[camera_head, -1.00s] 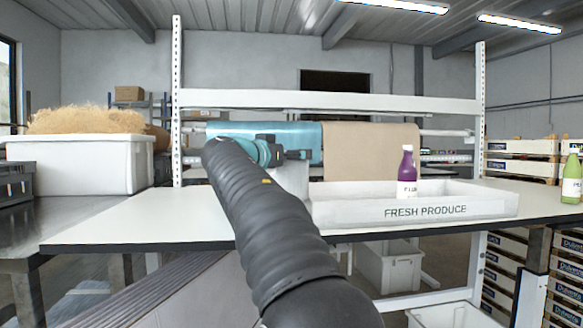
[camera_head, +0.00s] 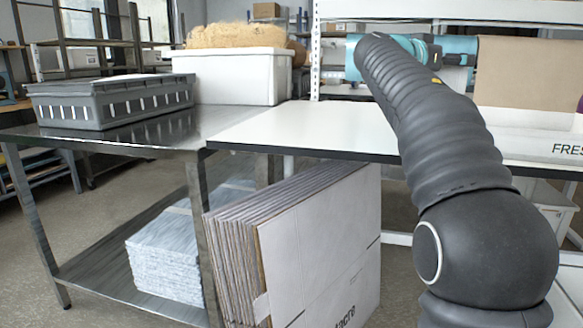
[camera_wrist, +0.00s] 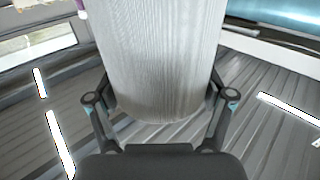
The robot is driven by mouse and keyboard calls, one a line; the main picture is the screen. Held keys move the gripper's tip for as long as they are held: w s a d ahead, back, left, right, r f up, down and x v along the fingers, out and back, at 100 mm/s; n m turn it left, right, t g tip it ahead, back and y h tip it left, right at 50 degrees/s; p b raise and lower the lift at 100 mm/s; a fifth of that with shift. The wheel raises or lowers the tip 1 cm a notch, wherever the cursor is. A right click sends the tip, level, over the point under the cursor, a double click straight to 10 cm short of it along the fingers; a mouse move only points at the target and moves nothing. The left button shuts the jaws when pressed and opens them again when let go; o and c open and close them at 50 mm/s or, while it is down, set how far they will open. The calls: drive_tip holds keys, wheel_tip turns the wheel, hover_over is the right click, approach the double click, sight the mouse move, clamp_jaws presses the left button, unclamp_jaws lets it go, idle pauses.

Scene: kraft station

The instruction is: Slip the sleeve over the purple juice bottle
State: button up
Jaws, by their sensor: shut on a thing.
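The sleeve (camera_wrist: 160,50) is a pale grey-white, finely ribbed cylinder filling the middle of the wrist view. My gripper (camera_wrist: 160,88) is shut on it, one finger at each side. In the head view my gripper (camera_head: 450,56) shows beyond my black arm, and the arm hides most or all of the sleeve. The purple juice bottle (camera_head: 580,105) is only a sliver at the right edge of the head view. The sleeve is apart from it.
A white tray lettered FRESH PRODUCE (camera_head: 535,140) is cut off at right. A white table (camera_head: 300,128) has clear room left of my arm. A steel table (camera_head: 150,125) bears a grey crate (camera_head: 110,105) and a white bin (camera_head: 230,80). Flat cartons (camera_head: 310,250) stand below.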

wheel_tip(320, 180, down, 8)
drive_tip(key=b, duration=0.1)
drive_tip(key=shift+f, duration=0.2)
drive_tip(key=shift+s+a+f, duration=0.1)
drive_tip(key=shift+a+f, duration=0.1)
drive_tip(key=shift+f, duration=0.1)
drive_tip(key=shift+b+v, duration=0.4)
drive_tip(key=shift+v, duration=0.65)
drive_tip(key=shift+c, duration=0.3)
drive_tip(key=shift+d+r, duration=0.15)
